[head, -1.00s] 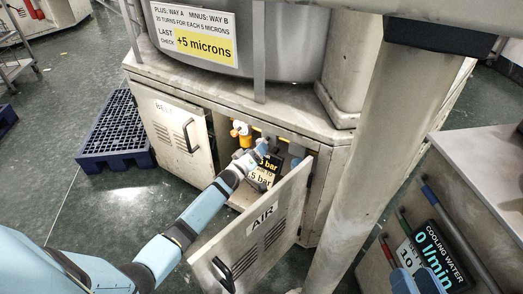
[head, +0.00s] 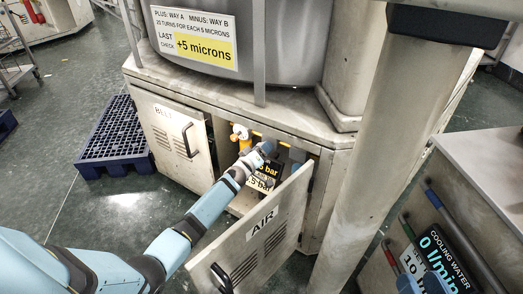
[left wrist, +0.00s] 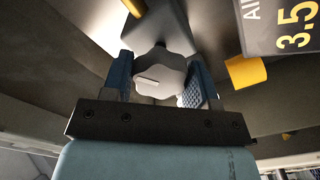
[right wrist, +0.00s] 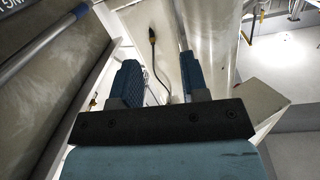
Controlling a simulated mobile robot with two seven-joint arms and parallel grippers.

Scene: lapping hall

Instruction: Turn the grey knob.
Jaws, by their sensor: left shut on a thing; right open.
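The grey knob (left wrist: 160,75) shows in the left wrist view, a lobed knob with a small pale bar mark on its face. It sits between the two blue fingers of my left gripper (left wrist: 160,80), which is shut on it. In the head view my left gripper (head: 262,152) reaches into the open cabinet and hides the knob there. A dark display (head: 266,178) beside it is partly covered; it also shows in the left wrist view (left wrist: 283,25), reading 3.5. My right gripper (right wrist: 157,80) is open and empty.
The cabinet door marked AIR (head: 260,235) stands open beside my left forearm. The door marked BELT (head: 170,140) is closed. An orange and white fitting (head: 241,135) is left of the gripper. A thick post (head: 385,150) and the cooling water panel (head: 440,255) are at right.

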